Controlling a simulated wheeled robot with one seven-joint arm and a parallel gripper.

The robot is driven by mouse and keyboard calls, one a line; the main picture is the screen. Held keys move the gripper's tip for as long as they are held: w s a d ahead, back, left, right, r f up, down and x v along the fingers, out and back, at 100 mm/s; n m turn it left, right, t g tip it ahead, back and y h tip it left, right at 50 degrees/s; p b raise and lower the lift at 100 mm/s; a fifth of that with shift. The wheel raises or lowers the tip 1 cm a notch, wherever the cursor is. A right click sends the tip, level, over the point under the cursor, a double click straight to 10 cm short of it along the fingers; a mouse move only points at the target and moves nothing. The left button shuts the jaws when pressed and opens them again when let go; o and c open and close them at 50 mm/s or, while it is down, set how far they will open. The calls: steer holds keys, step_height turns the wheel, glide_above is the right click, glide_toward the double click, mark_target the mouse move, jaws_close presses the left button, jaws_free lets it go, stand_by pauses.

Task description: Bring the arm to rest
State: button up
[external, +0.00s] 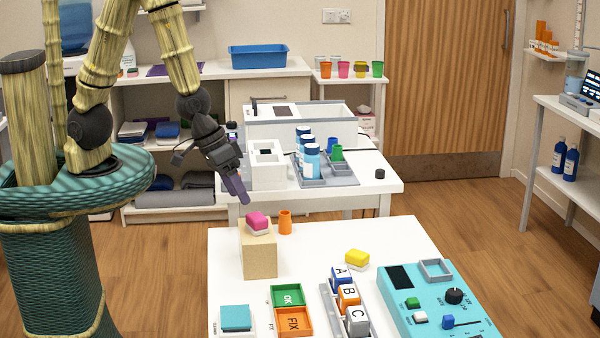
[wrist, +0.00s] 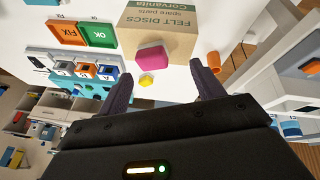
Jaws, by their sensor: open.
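My arm reaches from the ringed base at the left of the external view and bends down over the gap between two white tables. My gripper (external: 243,199) hangs tilted downward, just above and left of a pink block (external: 257,219) on a cardboard box (external: 258,258). It touches neither, as far as I can see. In the wrist view my gripper (wrist: 160,84) has its two dark fingers wide apart with nothing held between them. The pink block (wrist: 152,57) and a small yellow piece (wrist: 146,80) show beyond the fingertips, with the box (wrist: 165,30) behind.
An orange cup (external: 285,222) stands beside the box. The front table (external: 390,238) also bears a yellow block (external: 357,257), OK and FIX trays, lettered blocks and a turquoise panel (external: 430,305). Behind my gripper, a white machine (external: 267,172) and blue-capped bottles (external: 312,160) stand on the back table.

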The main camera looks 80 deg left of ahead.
steer(key=s+a+r+m+g, duration=0.1)
steer(key=s+a+r, duration=0.1)
steer(key=a, duration=0.4)
steer(key=s+a+r+m+g, duration=0.1)
steer(key=s+a+r+m, duration=0.1)
steer(key=a+r, duration=0.3)
steer(key=shift+s+a+r+y, duration=0.15)
steer(key=shift+s+a+y, duration=0.35)
steer(key=shift+a, duration=0.55)
steer(key=shift+s, duration=0.1)
